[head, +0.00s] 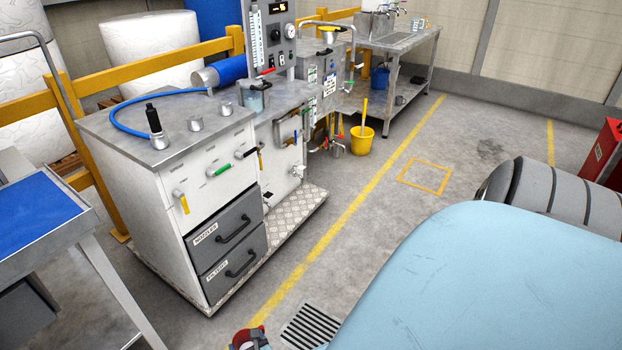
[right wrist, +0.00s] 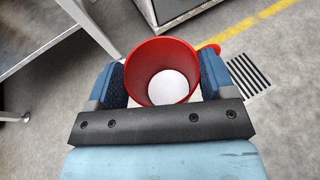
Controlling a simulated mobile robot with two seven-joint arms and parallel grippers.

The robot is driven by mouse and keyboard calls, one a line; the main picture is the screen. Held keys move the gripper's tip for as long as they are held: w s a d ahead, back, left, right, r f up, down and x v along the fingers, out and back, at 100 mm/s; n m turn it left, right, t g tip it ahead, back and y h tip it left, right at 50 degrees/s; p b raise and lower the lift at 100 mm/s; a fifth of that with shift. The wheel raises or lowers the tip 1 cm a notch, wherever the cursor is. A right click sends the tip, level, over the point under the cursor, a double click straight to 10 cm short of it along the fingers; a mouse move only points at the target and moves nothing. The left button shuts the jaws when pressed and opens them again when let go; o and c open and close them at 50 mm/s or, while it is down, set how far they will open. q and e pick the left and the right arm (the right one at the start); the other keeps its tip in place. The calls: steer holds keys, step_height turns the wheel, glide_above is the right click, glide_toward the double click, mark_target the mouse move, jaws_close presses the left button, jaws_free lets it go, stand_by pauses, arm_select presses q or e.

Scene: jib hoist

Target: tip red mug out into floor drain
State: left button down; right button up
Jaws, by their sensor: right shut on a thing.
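The red mug (right wrist: 145,55) is between the two blue-padded fingers of my right gripper (right wrist: 162,80), which is shut on it. In the right wrist view I look into its open mouth. A pale round patch shows inside; I cannot tell whether it is contents or the bottom. Its handle points right. In the head view, only a small part of the mug and gripper (head: 250,338) shows at the bottom edge. The floor drain (head: 310,325), a dark slotted grate, lies just right of them; it also shows right of the mug in the right wrist view (right wrist: 248,74). My left gripper is out of view.
A grey workbench with drawers (head: 232,240) stands on a checker-plate base to the left. A blue-topped table (head: 38,215) is at the far left. A yellow line (head: 330,240) crosses the floor beside the drain. A yellow bucket (head: 362,141) stands farther back. Open floor lies between.

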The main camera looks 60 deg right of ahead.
steer(key=s+d+f+m+g+h+b, duration=0.1)
steer(key=d+f+b, duration=0.3)
steer(key=f, duration=0.5)
steer(key=s+d+f+m+h+b, duration=0.1)
steer(key=d+f+b, duration=0.2)
steer(key=f+b, duration=0.5)
steer(key=s+d+f+m+g+h+b, duration=0.1)
steer(key=d+f+b, duration=0.2)
steer(key=f, duration=0.8)
steer(key=d+f+b, duration=1)
steer(key=f, duration=0.1)
steer(key=shift+w+d+f+m+g+h+b, duration=0.25)
steer(key=shift+w+f+m+g+h+b, duration=0.05)
steer(key=shift+f+m+g+h+b, duration=0.1)
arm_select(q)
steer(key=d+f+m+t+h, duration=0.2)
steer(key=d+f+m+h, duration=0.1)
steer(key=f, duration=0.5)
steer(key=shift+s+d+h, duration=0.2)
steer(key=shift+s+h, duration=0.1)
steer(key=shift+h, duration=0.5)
arm_select(e)
steer(key=shift+d+r, duration=0.1)
steer(key=shift+d, duration=0.1)
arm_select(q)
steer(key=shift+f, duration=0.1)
arm_select(e)
steer(key=shift+w, duration=0.1)
